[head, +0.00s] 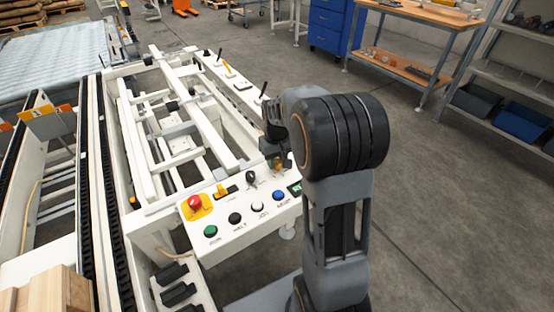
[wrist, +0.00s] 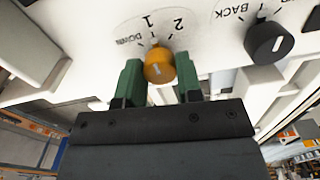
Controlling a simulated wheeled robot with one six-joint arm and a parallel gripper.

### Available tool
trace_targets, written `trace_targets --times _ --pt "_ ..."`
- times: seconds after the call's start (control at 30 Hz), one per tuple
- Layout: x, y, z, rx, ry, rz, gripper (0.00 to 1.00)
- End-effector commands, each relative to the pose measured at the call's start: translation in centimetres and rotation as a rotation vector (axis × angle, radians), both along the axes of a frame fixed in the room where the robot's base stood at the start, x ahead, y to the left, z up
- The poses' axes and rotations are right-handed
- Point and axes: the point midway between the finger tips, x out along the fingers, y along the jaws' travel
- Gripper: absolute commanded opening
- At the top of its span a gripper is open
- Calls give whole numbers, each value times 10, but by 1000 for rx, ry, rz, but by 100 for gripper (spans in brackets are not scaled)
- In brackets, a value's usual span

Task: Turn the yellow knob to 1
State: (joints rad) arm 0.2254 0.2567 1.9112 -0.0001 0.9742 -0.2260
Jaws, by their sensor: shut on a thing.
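The yellow knob (wrist: 160,66) sits on a white panel in the wrist view, below a printed dial with DOWN, 1 and 2. A short pale mark shows on its face; I cannot tell for sure which label it points to. My gripper (wrist: 159,76) has its two green fingers on either side of the knob and is shut on it. In the head view my gripper (head: 275,155) is at the right end of the white control panel (head: 225,240), mostly behind my arm. The knob is largely hidden there.
A black knob (wrist: 268,42) marked BACK stands to the right in the wrist view. In the head view the panel holds a red emergency button (head: 195,202), a green button (head: 210,231), a blue button (head: 278,196) and a black lever (head: 251,178). Open floor lies right.

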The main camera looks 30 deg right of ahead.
Motion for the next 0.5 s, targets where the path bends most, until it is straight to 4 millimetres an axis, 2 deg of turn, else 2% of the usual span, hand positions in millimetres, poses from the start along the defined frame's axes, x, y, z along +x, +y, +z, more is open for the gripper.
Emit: trace_targets --times 0.07,0.1,0.33,0.5 --pt "1 0 1 -1 -3 1 9" --pt "1 0 1 -1 -3 1 36" --pt "0 0 0 0 -2 1 58" --pt "0 0 0 0 -1 1 59"
